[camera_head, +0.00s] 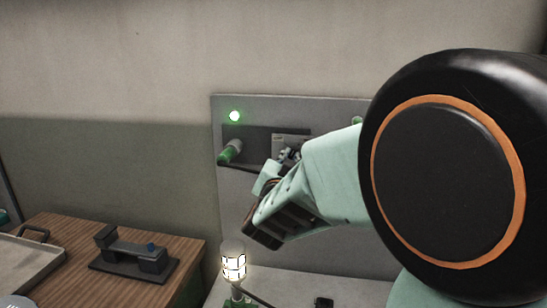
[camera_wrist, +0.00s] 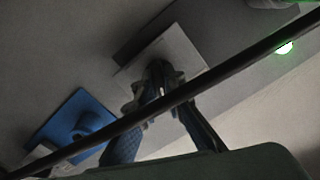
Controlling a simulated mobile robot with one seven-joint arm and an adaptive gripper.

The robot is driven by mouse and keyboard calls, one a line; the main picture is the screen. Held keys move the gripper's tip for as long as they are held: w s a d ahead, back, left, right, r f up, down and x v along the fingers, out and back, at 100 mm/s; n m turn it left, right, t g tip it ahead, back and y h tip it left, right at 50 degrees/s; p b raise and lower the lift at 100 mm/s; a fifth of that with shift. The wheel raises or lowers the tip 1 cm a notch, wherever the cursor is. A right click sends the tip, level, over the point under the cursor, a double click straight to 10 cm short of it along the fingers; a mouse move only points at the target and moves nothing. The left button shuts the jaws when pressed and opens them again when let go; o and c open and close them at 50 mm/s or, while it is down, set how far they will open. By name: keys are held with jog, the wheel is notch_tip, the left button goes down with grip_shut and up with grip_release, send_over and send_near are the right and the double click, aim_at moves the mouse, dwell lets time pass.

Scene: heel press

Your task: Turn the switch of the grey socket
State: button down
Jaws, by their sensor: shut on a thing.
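The grey socket (camera_head: 290,138) is a light square plate on a dark backing on the upright panel. It also shows in the wrist view (camera_wrist: 186,52). Its dark switch (camera_wrist: 157,72) stands out from the plate. My gripper (camera_head: 287,157) reaches it from the lower right. In the wrist view my gripper's fingers (camera_wrist: 163,92) are shut on the switch. The fingers cover much of the switch, so its exact angle cannot be told.
A blue socket (camera_wrist: 72,125) with a round knob is beside the grey one. A dark cable crosses the wrist view in front of my fingers. A green plug (camera_head: 230,152) and lit green lamp (camera_head: 234,116) are on the panel. A lit lantern (camera_head: 233,264) stands below.

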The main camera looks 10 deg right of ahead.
jog(key=n+p, duration=0.2)
jog(key=n, duration=0.4)
jog(key=shift+r, duration=0.15)
jog(key=n+p, duration=0.2)
jog(key=n, duration=0.3)
jog(key=shift+n, duration=0.3)
jog(key=c, duration=2)
grip_release()
jog(key=v, duration=0.7)
jog(key=shift+s, duration=0.2)
